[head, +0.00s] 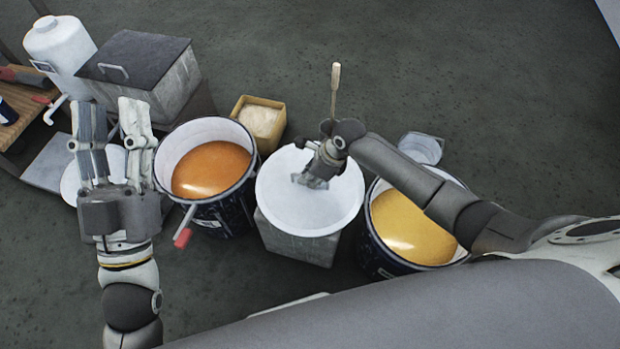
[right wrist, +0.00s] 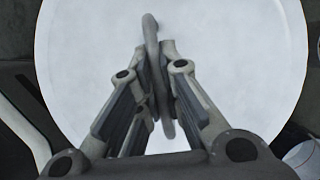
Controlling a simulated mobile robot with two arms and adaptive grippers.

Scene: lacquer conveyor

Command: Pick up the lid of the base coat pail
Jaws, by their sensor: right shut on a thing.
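A large round white lid (head: 285,210) is in the middle of the head view, over a grey block (head: 290,243). I cannot tell whether it rests on the block or hangs just above it. My right gripper (head: 312,180) reaches down to the lid's middle. In the right wrist view my right gripper (right wrist: 160,75) is shut on the lid's grey bar handle (right wrist: 150,30), and the white lid (right wrist: 235,50) fills the view behind it. An open pail of orange coating (head: 211,169) stands left of the lid, and one of yellow coating (head: 410,225) right of it. My left gripper (head: 112,108) is open and empty.
A white disc (head: 70,183) lies partly hidden behind my left gripper. A grey lidded box (head: 150,85), a white tank (head: 60,48) and a small tan box (head: 259,120) stand behind. A wooden stick (head: 335,88) rises behind my right gripper. Far floor is clear.

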